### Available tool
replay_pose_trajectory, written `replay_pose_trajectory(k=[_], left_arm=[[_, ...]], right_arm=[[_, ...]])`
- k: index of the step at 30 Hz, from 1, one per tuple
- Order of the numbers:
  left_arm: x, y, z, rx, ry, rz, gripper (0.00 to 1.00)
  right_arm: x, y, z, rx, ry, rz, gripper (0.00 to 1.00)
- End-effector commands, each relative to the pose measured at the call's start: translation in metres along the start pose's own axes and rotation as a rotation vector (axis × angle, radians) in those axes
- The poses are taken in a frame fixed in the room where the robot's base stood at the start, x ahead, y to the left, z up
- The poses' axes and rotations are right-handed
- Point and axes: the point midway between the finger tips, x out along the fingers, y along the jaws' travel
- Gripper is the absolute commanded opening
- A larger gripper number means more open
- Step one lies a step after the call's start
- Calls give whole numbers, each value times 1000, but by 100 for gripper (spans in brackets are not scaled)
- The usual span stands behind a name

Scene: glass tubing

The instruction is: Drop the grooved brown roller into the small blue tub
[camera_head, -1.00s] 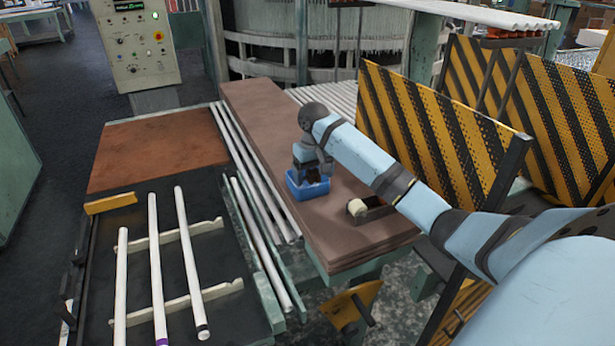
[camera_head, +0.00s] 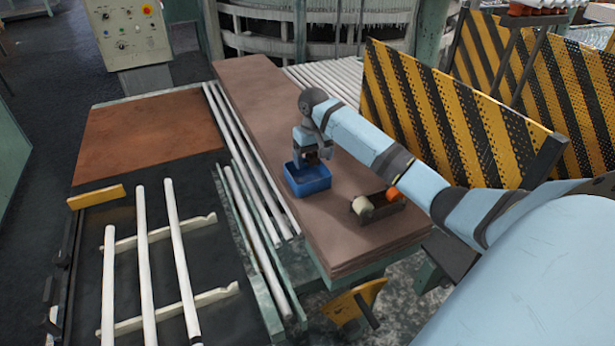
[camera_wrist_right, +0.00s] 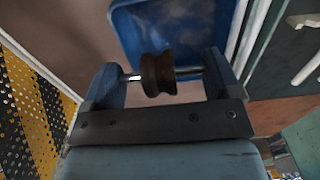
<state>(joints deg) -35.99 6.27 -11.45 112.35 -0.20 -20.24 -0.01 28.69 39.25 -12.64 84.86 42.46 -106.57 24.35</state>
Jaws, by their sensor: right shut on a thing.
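The grooved brown roller (camera_wrist_right: 158,73) is between the fingers of my right gripper (camera_wrist_right: 166,72) in the right wrist view. A shiny metal pin sticks out on both sides of it towards the fingers. My right gripper is shut on it. The small blue tub (camera_wrist_right: 140,22) lies just beyond the roller in that view. In the head view my right gripper (camera_head: 312,156) is over the back part of the blue tub (camera_head: 308,182), which stands on a brown board (camera_head: 345,228). The gap between roller and tub is hard to judge. My left gripper is not in view.
A small dark box (camera_head: 384,210) with a cream roller (camera_head: 362,208) and an orange piece (camera_head: 393,194) stands on the board, right of the tub. Yellow-black striped panels (camera_head: 450,110) stand behind my right arm. White tubes (camera_head: 185,260) lie on a rack at left.

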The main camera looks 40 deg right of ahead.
Motion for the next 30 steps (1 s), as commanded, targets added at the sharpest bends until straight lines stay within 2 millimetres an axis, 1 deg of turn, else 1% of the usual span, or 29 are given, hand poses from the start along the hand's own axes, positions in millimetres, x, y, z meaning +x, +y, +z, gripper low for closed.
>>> replay_pose_trajectory(k=[3,6,15,16,18,26,30], left_arm=[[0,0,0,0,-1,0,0],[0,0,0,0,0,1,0],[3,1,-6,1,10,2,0],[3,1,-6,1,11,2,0],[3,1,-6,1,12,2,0],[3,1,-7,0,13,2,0],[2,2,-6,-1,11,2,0]], right_arm=[[11,0,0,0,-1,0,60],[16,0,0,0,0,0,60],[18,0,0,0,1,0,60],[18,0,0,0,1,0,86],[18,0,0,0,1,0,100],[16,0,-1,0,1,0,100],[4,5,-6,2,3,0,100]])
